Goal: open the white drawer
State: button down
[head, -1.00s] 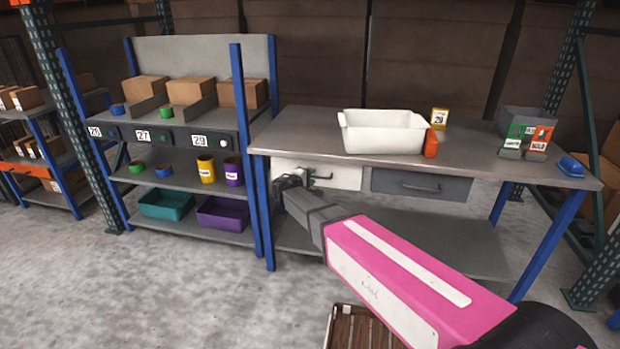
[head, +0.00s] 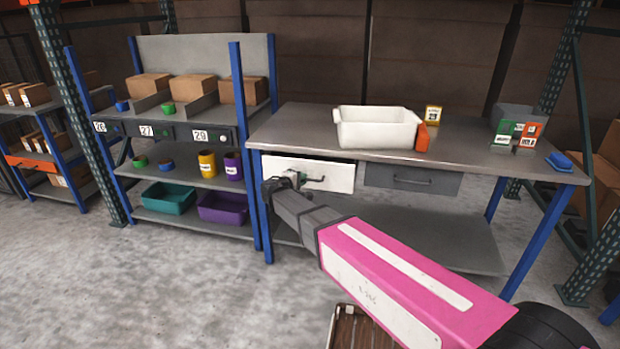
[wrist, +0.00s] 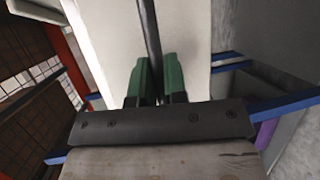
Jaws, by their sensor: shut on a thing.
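The white drawer (head: 335,173) is under the left part of the grey workbench top (head: 470,150). Its front stands a little out from under the bench, with a dark gap along its upper edge. The drawer has a dark bar handle (head: 315,179). My gripper (head: 293,179) is at the left part of this handle, in front of the drawer. In the wrist view, the green fingers of my gripper (wrist: 157,82) are shut on the dark handle bar (wrist: 149,35), with the white drawer front (wrist: 185,35) behind. The drawer's inside is hidden.
A grey drawer (head: 412,180) sits to the right of the white one, closed. A white bin (head: 375,130) stands on the bench. A blue bench leg (head: 263,205) is close left of my gripper. A wooden crate (head: 350,325) is on the floor near me.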

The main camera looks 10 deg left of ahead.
jog(key=s, duration=2)
jog(key=c, duration=1.2)
grip_release()
jog(key=shift+a, duration=0.1)
jog(key=v, duration=1)
jog(key=shift+s+a, duration=0.15)
jog(key=shift+s, duration=0.2)
